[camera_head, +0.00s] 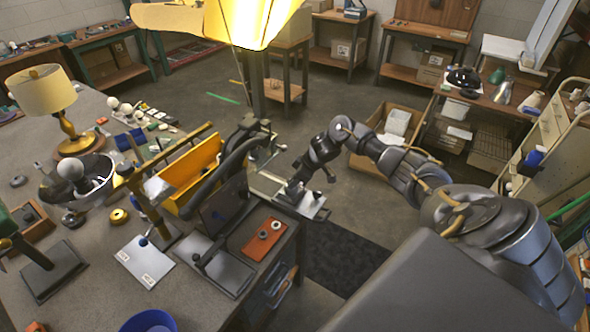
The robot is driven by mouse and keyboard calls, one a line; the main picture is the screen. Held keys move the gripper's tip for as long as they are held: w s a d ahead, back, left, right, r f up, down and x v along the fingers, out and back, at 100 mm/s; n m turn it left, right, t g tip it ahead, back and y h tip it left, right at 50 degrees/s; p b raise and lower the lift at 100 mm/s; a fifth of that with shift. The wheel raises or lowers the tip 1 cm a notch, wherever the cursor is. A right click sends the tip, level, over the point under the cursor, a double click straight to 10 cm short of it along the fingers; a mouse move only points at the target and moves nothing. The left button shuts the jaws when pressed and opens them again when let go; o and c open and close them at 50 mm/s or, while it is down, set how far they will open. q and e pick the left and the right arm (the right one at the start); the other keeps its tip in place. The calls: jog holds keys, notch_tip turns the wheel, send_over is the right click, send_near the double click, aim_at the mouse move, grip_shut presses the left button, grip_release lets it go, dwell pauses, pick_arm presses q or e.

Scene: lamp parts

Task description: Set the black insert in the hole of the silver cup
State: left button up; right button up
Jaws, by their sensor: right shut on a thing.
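My right arm comes in from the right, and its dark gripper (299,188) points down at the right edge of the workbench, over a light metal plate. It is shut on a small dark thing that its fingers mostly hide; I cannot tell whether this is the black insert. I cannot surely pick out the silver cup at this size. My left gripper does not show.
The grey workbench (100,277) is crowded. A yellow bin (188,172), a lamp with a cream shade (43,90), a metal bowl (98,176) and a blue bowl (148,322) stand there. A lit yellow shade hangs at the top. An open cardboard box (372,165) is on the floor behind my arm.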

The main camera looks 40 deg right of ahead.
jog(key=shift+r+p, duration=0.25)
jog(key=shift+p, duration=0.2)
dwell(0.4)
jog(key=o, duration=1)
jog(key=b+v, duration=0.2)
jog(key=v, duration=0.8)
jog(key=shift+s+d+r, duration=0.1)
jog(key=shift+s+r, duration=0.1)
jog(key=shift+r, duration=0.1)
